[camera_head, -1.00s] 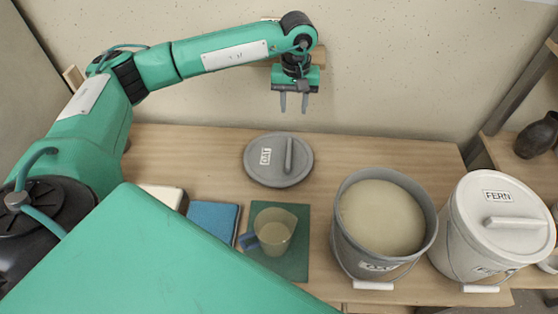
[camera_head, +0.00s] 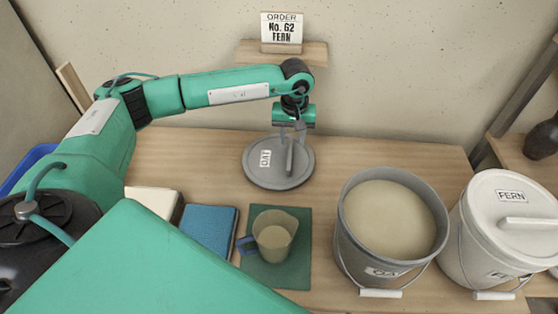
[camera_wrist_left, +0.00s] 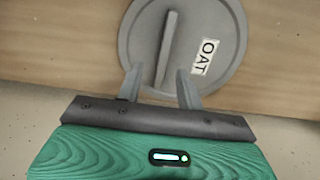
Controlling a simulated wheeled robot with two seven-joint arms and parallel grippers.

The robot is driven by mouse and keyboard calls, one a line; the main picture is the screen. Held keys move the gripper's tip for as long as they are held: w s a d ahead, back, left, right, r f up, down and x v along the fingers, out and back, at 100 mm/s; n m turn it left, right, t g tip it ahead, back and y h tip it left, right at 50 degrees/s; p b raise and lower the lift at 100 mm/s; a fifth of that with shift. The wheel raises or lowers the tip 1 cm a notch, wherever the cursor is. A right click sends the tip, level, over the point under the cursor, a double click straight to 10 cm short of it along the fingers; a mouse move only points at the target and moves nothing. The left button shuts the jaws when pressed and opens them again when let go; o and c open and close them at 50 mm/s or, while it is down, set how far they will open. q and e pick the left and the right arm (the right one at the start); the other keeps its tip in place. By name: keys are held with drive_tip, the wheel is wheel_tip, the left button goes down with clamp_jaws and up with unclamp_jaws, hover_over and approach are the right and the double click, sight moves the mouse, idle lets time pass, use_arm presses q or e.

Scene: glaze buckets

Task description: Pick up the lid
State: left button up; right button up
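The grey round lid (camera_head: 262,174) with an OAT label and a raised bar handle lies flat on the wooden table. It also shows in the left wrist view (camera_wrist_left: 215,30). My left gripper (camera_head: 290,143) is right above the far part of the lid, pointing down. In the left wrist view its fingers (camera_wrist_left: 160,88) are apart, one on each side of the line of the handle (camera_wrist_left: 167,45), with gaps to it. The grey bucket (camera_head: 345,235) with an OAT label stands open to the right, full of pale glaze. My right gripper is not in view.
A white FERN bucket (camera_head: 475,235) with its lid on stands at the right. A jug (camera_head: 275,235) stands on a green mat (camera_head: 290,275), beside a blue book-like block (camera_head: 208,230) and a cream one (camera_head: 153,200). An order card reading No. 62 FERN (camera_head: 281,30) stands on a wall shelf.

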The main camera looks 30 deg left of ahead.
sight(289, 154)
use_arm(q)
drive_tip(key=f, duration=0.6)
drive_tip(key=shift+s+a, duration=0.15)
drive_tip(key=shift+a, duration=0.15)
drive_tip(key=shift+f, duration=0.1)
drive_tip(key=shift+f, duration=0.25)
clamp_jaws()
